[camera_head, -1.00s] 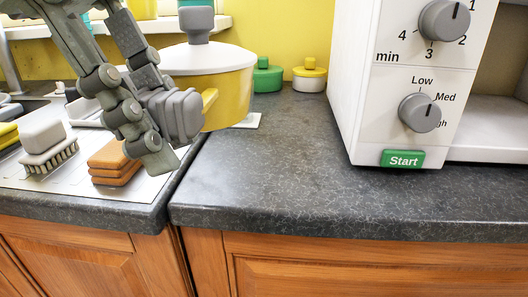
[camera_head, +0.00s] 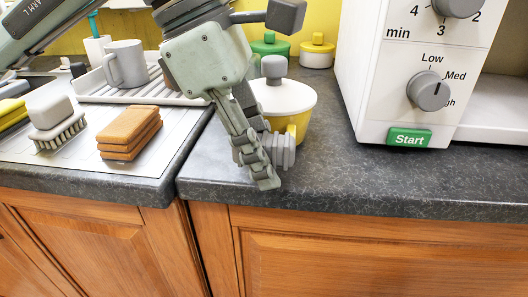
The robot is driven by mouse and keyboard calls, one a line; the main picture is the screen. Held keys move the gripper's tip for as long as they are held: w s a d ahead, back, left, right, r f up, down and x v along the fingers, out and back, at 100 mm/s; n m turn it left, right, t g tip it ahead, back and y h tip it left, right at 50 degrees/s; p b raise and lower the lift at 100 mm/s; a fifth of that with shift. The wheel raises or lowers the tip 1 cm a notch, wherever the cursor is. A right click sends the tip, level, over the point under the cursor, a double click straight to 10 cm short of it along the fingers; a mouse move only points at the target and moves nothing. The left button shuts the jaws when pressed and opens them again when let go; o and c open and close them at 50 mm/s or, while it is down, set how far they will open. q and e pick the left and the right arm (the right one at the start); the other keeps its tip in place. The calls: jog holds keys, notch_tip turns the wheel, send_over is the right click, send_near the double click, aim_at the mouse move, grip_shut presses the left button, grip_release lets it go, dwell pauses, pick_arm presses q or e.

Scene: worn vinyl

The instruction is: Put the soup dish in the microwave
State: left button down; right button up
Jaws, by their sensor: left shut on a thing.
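The soup dish (camera_head: 297,124) is a yellow pot with a white lid and a grey knob. It is at the counter's back middle, left of the microwave; my left gripper and wrist hide its left part. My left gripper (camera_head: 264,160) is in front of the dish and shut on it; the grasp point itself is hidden. I cannot tell whether the dish touches the counter. The white microwave (camera_head: 376,110) stands at the right. Its front shows grey dials and a green Start button. Part of its open cavity (camera_head: 495,115) shows at the right edge. My right gripper is not in view.
A stack of orange sponges (camera_head: 129,135) and a brush (camera_head: 57,125) lie on the drainer at left. A grey mug (camera_head: 125,63) stands behind them. Green (camera_head: 270,46) and yellow (camera_head: 317,52) lidded jars stand at the back. Counter (camera_head: 345,185) before the microwave is clear.

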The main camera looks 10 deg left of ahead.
pick_arm(q)
jog(key=shift+f, duration=0.1)
dwell(0.3)
jog(key=c, duration=1.3)
grip_release()
